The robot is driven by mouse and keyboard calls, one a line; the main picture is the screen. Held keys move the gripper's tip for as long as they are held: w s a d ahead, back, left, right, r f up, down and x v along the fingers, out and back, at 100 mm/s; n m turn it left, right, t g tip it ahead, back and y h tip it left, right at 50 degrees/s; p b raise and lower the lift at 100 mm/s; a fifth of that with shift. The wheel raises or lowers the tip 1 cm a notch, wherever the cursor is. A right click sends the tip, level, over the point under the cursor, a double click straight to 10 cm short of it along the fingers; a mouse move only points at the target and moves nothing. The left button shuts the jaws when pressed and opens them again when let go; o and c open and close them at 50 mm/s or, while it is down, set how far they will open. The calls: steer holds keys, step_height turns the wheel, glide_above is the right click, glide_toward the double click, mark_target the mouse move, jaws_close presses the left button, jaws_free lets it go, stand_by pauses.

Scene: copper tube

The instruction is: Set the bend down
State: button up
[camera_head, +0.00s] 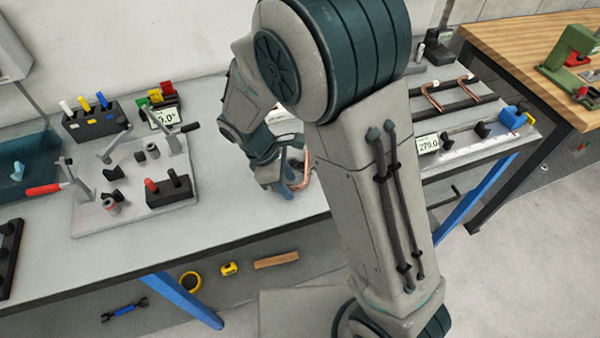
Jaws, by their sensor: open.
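A copper bend (304,172) shows just right of my gripper, partly hidden behind my arm. It is at the bench (240,178) near the front edge; whether it touches the surface I cannot tell. My gripper (285,188) is open and points down beside the bend. The fingertips are small and partly covered, so the gap between them and the bend is unclear.
A fixture plate (90,218) with clamps and a red-handled lever stands to the left. Two bent copper tubes (432,97) lie on a rack at the right. A wooden bench (500,45) with a green vise (572,52) is beyond. Bare bench lies left of my gripper.

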jaws_close()
stand_by(0.3)
